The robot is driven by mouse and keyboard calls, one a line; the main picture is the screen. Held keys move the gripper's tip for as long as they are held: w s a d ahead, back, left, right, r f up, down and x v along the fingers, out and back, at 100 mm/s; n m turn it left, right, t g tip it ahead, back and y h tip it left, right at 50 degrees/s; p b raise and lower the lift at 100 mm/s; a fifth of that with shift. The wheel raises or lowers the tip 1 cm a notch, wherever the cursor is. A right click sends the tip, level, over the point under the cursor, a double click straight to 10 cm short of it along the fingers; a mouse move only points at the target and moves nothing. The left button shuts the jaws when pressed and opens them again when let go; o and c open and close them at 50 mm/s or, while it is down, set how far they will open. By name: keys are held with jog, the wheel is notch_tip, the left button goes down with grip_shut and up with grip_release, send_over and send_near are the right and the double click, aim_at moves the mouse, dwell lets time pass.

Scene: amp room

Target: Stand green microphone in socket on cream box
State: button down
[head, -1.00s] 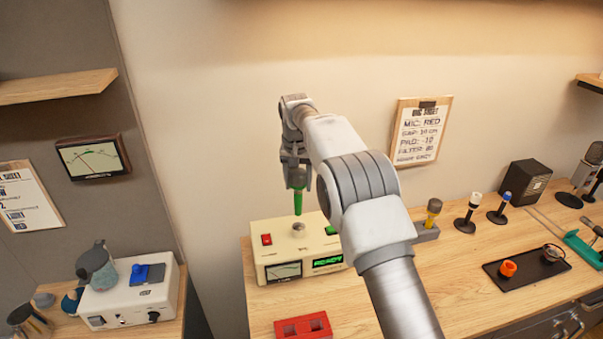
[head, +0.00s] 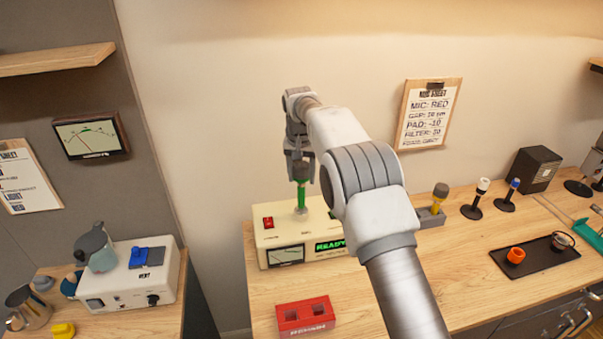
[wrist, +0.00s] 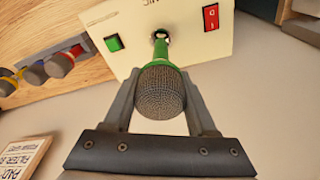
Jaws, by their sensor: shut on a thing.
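The green microphone (head: 302,196) stands upright with its lower end at the socket (head: 301,210) on top of the cream box (head: 275,236). My gripper (head: 300,178) is shut on the microphone near its head, above the box. In the wrist view the microphone's grey mesh head (wrist: 161,92) sits between my two fingers (wrist: 160,108). Its green handle (wrist: 160,52) runs to the socket (wrist: 160,35). The handle's tip meets the socket opening, but I cannot tell how deep it sits.
A yellow microphone (head: 438,197) and two more on stands (head: 475,200) are to the right. The white box (head: 128,280) is on another bench at left.

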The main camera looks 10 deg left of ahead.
aim_at(302, 185)
jog(key=shift+f+b, duration=0.8)
jog(key=shift+f, duration=1.05)
jog(key=shift+c, duration=0.6)
grip_release()
jog(key=r, duration=0.5)
jog(key=s+r, duration=0.1)
jog(key=r, duration=0.5)
jog(key=s+r+p, duration=0.1)
jog(key=r, duration=0.4)
jog(key=shift+s+r, duration=0.3)
jog(key=shift+r, duration=0.35)
jog(key=shift+d, duration=0.1)
